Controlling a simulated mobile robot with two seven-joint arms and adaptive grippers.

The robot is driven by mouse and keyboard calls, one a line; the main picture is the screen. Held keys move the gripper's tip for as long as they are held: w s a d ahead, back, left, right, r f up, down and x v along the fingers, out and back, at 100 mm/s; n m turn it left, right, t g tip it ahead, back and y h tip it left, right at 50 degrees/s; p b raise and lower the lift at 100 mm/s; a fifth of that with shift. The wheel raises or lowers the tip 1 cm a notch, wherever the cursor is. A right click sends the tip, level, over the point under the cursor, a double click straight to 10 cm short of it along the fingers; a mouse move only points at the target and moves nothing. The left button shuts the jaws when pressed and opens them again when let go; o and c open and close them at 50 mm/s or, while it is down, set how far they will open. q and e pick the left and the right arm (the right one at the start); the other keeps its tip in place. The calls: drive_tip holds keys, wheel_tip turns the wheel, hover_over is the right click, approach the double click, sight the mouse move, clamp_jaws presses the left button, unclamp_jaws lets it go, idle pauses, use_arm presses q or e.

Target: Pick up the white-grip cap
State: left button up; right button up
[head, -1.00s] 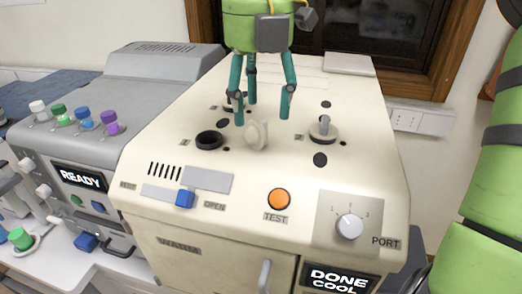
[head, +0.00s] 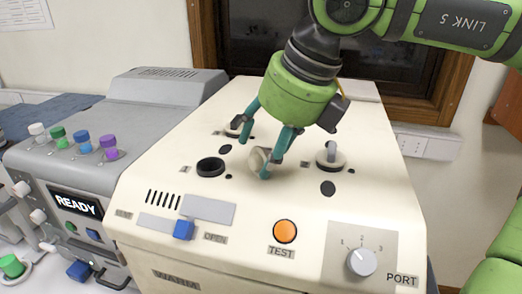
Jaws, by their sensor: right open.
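A pale cap (head: 257,159), which looks like the white-grip cap, rests tipped on its edge on the cream top of the machine, just right of an open black port (head: 210,167). My right gripper (head: 254,156) comes down from the upper right, tilted, with its teal fingers apart around the cap. One fingertip is at the cap's near right side and partly covers it. The other is behind and to its left. I cannot tell whether either finger touches the cap. My left gripper is not in view.
Another cap with an upright grip (head: 331,154) sits on the right of the machine top, and one more (head: 234,128) sits behind, partly hidden by a finger. In front are an orange TEST button (head: 285,231), a blue slider (head: 183,229) and a knob (head: 361,262). A grey machine (head: 120,110) stands left.

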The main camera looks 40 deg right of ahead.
drive_tip(key=shift+x, duration=0.95)
drive_tip(key=shift+c, duration=1.2)
drive_tip(key=shift+r, duration=0.1)
drive_tip(key=c, duration=0.7)
drive_tip(key=shift+r, duration=0.45)
drive_tip(key=v, duration=0.1)
drive_tip(key=b+v, duration=0.2)
drive_tip(key=shift+w+d+r, duration=0.1)
drive_tip(key=shift+w+r, duration=0.1)
drive_tip(key=shift+r, duration=0.15)
drive_tip(key=shift+s+d+r+b, duration=0.65)
drive_tip(key=shift+s+d+r, duration=0.25)
drive_tip(key=shift+s, duration=0.7)
drive_tip(key=shift+s+d+r+b, duration=0.75)
drive_tip(key=shift+s+r, duration=0.25)
drive_tip(key=shift+s, duration=0.6)
drive_tip(key=shift+s+d+r+b, duration=0.6)
drive_tip(key=shift+s+d+r, duration=0.3)
drive_tip(key=shift+s, duration=0.75)
